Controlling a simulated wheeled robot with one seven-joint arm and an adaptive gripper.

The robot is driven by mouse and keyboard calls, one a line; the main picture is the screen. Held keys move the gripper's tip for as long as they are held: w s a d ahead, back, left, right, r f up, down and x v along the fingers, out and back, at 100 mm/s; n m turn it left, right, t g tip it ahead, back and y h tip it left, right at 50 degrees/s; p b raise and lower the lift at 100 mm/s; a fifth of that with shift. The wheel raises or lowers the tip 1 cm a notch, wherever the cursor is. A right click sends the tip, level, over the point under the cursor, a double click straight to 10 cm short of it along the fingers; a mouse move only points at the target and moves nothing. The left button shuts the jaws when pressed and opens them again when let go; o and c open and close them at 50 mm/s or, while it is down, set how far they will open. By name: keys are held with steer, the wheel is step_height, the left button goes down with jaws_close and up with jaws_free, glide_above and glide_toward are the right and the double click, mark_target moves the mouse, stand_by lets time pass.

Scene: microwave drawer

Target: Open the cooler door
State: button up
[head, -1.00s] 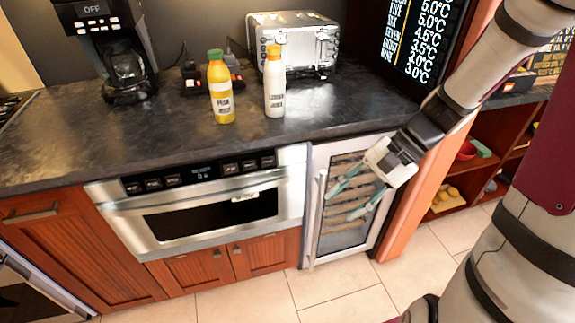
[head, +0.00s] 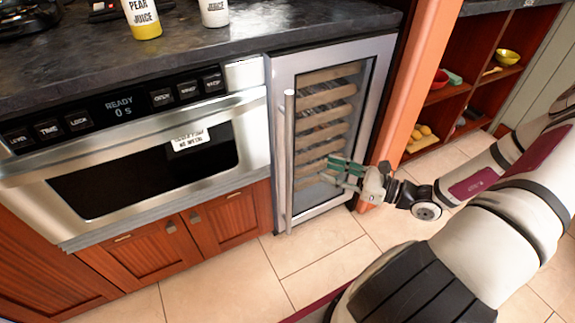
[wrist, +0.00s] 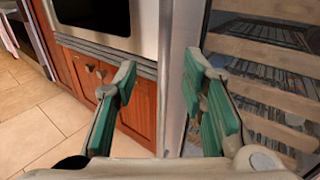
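The cooler (head: 368,70) is a silver-framed cabinet with a glass door and wooden racks under the counter. Its door is shut. A long upright bar handle (head: 288,160) runs down the door's left side. My gripper (head: 335,170) has green-padded fingers spread apart, with nothing held. In the head view it is in front of the lower glass, to the right of the handle and apart from it. In the wrist view, the open fingers (wrist: 160,75) point toward the door, with an upright silver strip (wrist: 178,100) between them; I cannot tell there how much is handle or frame.
A microwave drawer (head: 140,175) is left of the cooler, above wooden cabinet doors (head: 225,215). Bottles stand on the dark counter (head: 230,38). An orange wooden post (head: 418,80) and open shelves (head: 455,95) are to the right. Tiled floor (head: 320,250) in front is clear.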

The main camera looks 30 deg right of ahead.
mark_target(289, 155)
steer(key=b+x, duration=0.2)
steer(key=x, duration=0.4)
steer(key=b+x, duration=0.2)
steer(key=x, duration=0.5)
steer(key=shift+w+d+f, duration=0.1)
steer(key=shift+w+f, duration=0.1)
steer(key=shift+w, duration=0.25)
jaws_close()
